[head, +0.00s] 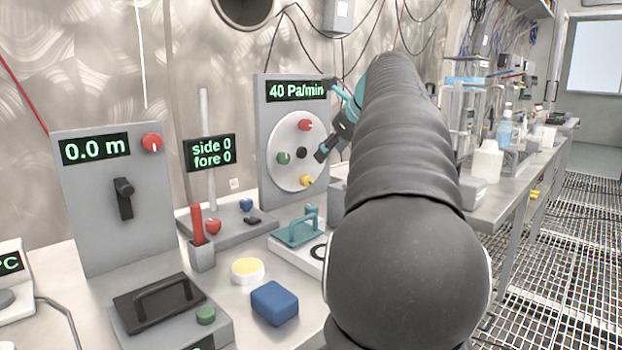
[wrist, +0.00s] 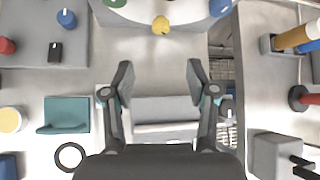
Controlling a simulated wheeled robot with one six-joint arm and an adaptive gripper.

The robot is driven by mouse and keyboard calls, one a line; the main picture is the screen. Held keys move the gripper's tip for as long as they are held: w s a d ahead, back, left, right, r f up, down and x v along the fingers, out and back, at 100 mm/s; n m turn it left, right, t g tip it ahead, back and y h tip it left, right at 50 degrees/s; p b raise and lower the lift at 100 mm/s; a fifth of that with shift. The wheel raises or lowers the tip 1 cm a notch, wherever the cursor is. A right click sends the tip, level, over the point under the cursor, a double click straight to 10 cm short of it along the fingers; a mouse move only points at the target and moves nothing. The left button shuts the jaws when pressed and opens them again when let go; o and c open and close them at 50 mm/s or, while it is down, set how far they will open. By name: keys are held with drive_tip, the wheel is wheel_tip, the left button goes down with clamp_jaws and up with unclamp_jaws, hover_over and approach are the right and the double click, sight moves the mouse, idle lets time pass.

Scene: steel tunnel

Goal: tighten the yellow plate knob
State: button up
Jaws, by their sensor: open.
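The yellow plate knob (head: 306,180) sits low on a round white plate (head: 284,168) on an upright grey panel. It shows in the wrist view (wrist: 161,26) near the top centre, beyond the fingertips and roughly in line with the gap between them. My gripper (head: 326,148) is beside the plate's right edge. In the wrist view my gripper (wrist: 160,70) is open and empty, its two dark fingers wide apart. No finger touches the knob.
The plate also carries a red knob (head: 305,125), a green knob (head: 283,158) and, in the wrist view, a blue knob (wrist: 220,7). The panel display (head: 296,91) reads 40 Pa/min. Below stand a teal handled block (head: 298,231) and a blue box (head: 274,303).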

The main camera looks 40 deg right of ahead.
sight(308, 179)
drive_tip(key=b+x, duration=0.1)
drive_tip(key=x, duration=1.2)
drive_tip(key=shift+w+d+f, duration=0.1)
drive_tip(key=shift+w+f, duration=0.1)
drive_tip(key=shift+f, duration=0.1)
clamp_jaws()
drive_tip(key=shift+r, duration=0.1)
